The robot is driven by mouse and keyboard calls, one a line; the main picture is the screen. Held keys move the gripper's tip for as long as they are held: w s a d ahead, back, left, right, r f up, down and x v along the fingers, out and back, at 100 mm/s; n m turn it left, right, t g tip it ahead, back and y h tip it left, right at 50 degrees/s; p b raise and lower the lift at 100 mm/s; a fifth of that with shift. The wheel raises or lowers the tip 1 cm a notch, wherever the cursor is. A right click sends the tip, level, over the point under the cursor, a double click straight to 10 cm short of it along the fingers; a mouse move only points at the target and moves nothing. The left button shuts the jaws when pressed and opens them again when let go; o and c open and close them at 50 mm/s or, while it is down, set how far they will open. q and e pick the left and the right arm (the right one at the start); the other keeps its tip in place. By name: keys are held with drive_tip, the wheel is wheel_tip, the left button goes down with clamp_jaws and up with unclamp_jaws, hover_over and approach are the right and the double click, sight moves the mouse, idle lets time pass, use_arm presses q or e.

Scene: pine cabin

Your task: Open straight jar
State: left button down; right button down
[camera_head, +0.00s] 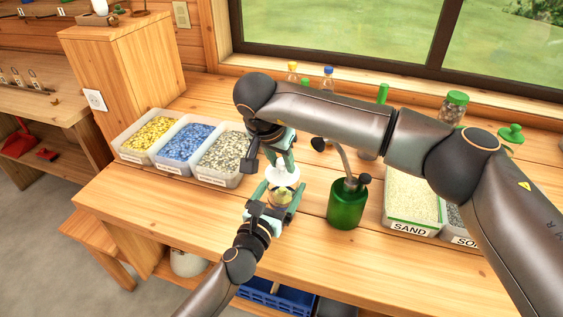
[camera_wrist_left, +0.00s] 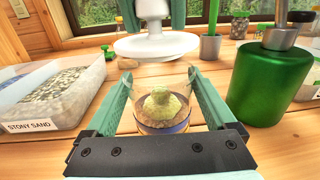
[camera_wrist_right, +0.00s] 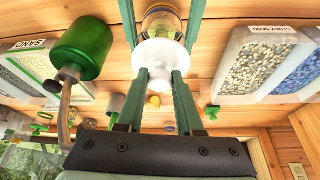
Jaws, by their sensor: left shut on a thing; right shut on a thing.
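The straight jar (camera_head: 282,197) is a clear glass cylinder with a green plant and layered soil inside. It stands upright at the front of the workbench. My left gripper (camera_head: 274,200) is shut around its glass wall, with a finger on each side in the left wrist view (camera_wrist_left: 160,108). The white lid (camera_head: 283,178) is a round disc with a knob, directly over the jar's mouth; it also shows in the right wrist view (camera_wrist_right: 160,52). My right gripper (camera_head: 283,160) comes from above and is shut on the lid's knob.
Three bins, the nearest holding stony sand (camera_head: 224,158), stand left of the jar. A green spray bottle (camera_head: 346,205) stands close on the right, with the sand bin (camera_head: 411,200) beyond. Small bottles and jars line the window side. Bare wood lies in front.

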sight(282, 162)
drive_tip(key=shift+r, duration=2)
use_arm(q)
unclamp_jaws()
